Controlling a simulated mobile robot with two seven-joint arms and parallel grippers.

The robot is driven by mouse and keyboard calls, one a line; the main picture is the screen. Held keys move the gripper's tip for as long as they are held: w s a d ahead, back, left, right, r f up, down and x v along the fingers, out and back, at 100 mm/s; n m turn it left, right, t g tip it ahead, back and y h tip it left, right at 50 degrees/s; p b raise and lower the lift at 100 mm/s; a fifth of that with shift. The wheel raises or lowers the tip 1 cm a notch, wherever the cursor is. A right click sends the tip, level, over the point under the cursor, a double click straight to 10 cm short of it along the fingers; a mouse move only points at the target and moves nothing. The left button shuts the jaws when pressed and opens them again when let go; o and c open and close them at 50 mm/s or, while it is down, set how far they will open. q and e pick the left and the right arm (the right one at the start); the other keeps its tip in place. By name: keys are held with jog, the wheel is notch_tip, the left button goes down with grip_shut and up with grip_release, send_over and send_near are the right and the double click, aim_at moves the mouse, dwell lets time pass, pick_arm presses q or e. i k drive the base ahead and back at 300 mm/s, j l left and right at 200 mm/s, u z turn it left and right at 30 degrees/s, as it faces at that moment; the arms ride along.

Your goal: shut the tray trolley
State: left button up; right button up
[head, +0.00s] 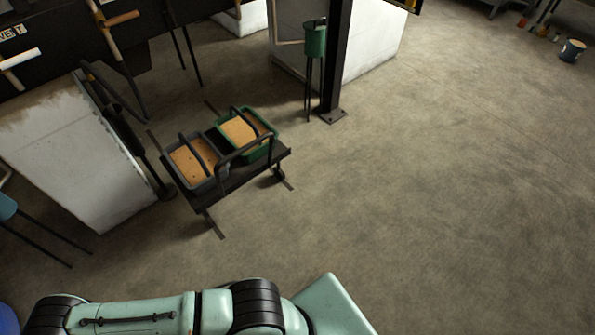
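The tray trolley (240,181) stands on the floor left of centre in the head view. It is a low dark platform with a raised dark bar handle (244,153) on its near side. A grey tray (209,184) and a green tray (265,150) sit on it side by side, both holding tan-brown material. Dark strips, like floor rails (214,225), stick out in front of and behind it. A pale green and black arm of mine crosses the bottom of the view. Neither of my grippers shows.
A white block-like cabinet (60,150) stands left of the trolley. A dark post (335,60) rises behind it, with a green canister on legs (315,42) beside it. Another white block (372,40) stands further back. A small bucket (572,52) is far right. Floor in front and right is clear.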

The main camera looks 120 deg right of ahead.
aim_at(240, 172)
jog(key=z, duration=3.55)
jog(key=i+u, duration=0.3)
jog(key=i, duration=0.25)
jog(key=i+l+u, duration=0.15)
jog(key=i+u, duration=0.2)
jog(key=i, duration=0.15)
